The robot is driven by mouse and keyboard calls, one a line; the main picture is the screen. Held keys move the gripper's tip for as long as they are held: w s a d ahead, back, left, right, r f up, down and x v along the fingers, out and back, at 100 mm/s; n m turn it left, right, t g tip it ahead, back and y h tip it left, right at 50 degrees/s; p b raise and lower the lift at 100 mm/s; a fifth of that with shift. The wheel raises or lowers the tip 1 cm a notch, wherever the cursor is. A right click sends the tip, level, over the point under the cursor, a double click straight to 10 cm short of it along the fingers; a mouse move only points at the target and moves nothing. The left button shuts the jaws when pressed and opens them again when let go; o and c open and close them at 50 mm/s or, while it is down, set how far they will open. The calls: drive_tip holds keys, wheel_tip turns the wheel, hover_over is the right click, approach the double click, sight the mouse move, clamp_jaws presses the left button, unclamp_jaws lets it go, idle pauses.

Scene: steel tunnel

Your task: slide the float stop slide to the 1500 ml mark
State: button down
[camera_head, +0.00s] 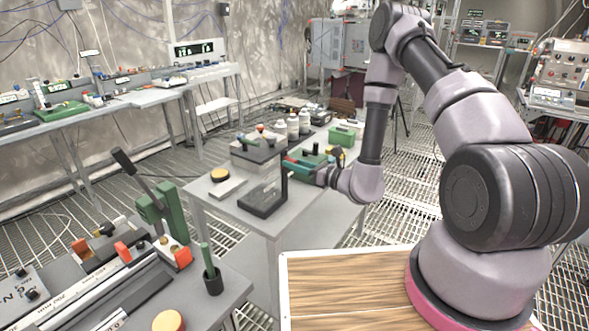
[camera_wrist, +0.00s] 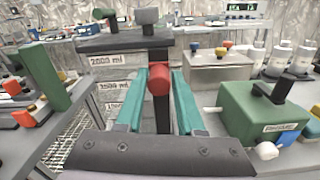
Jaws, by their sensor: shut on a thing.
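The float stop slide shows in the wrist view as a red knob (camera_wrist: 158,80) in front of a dark upright post. My gripper (camera_wrist: 160,88) has its teal fingers on either side of the knob, shut on it. To the left, a panel carries the labels 2000 ml (camera_wrist: 106,62), 1500 ml (camera_wrist: 114,87) and, partly hidden by a finger, one below. In the picture the knob lies between the 2000 ml and 1500 ml labels; its exact mark is unclear.
A green box (camera_wrist: 262,113) with a black handle stands close on the right. White bottles (camera_wrist: 290,60) stand behind it. A yellow-topped button (camera_head: 219,174) sits left of the stand.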

drive_tip(key=shift+s, duration=0.2)
drive_tip(key=c, duration=0.6)
unclamp_jaws()
drive_tip(key=v, duration=1)
drive_tip(key=shift+s+d, duration=0.25)
drive_tip(key=shift+d, duration=0.05)
